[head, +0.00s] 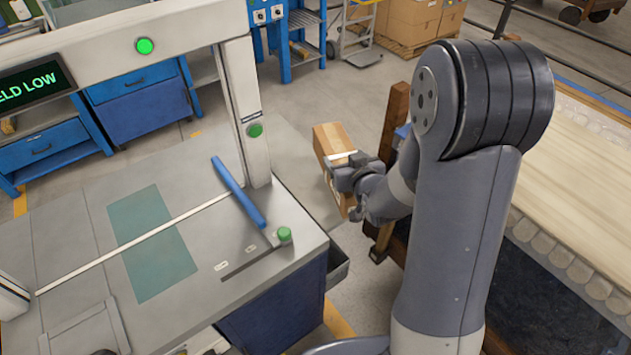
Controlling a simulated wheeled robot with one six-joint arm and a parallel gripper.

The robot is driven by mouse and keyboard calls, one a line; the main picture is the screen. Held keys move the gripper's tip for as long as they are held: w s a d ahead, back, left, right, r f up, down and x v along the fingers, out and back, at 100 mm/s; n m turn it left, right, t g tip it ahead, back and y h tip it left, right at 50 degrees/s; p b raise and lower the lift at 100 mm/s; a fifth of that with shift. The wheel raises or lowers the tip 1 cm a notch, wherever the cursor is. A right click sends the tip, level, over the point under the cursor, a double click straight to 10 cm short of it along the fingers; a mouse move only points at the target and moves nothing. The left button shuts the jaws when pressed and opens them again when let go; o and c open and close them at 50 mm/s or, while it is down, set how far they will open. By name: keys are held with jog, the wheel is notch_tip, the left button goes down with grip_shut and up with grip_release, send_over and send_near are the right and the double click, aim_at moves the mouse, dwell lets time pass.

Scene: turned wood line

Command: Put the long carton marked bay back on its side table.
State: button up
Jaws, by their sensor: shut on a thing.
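My gripper (350,178) is shut on a long brown carton (333,141) with a pale strip across it. It holds the carton in the gap between the grey machine table (95,235) and the wooden bench at right. The carton is tilted in the picture, its far end toward the upper left. My gripper hides part of its near half. Any marking on the carton is too small to read. I cannot tell which surface is the carton's side table.
The machine table bears a white frame (243,105), a blue bar (238,193) and a green button (284,233). The wooden bench (575,185) with rollers stands at right. Blue cabinets (140,95), a hand cart (358,35) and stacked cartons (412,18) stand behind. Floor shows beyond the carton.

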aim_at(322, 164)
jog(key=w+a+r+n+g+y+b, duration=0.2)
jog(key=w+a+r+n+y, duration=0.2)
jog(key=w+a, duration=0.2)
jog(key=shift+f+b, duration=0.6)
jog(key=shift+f, duration=4.55)
jog(key=shift+f, duration=0.25)
jog(key=o, duration=1.5)
jog(key=shift+s, duration=0.1)
jog(key=shift+c, duration=0.2)
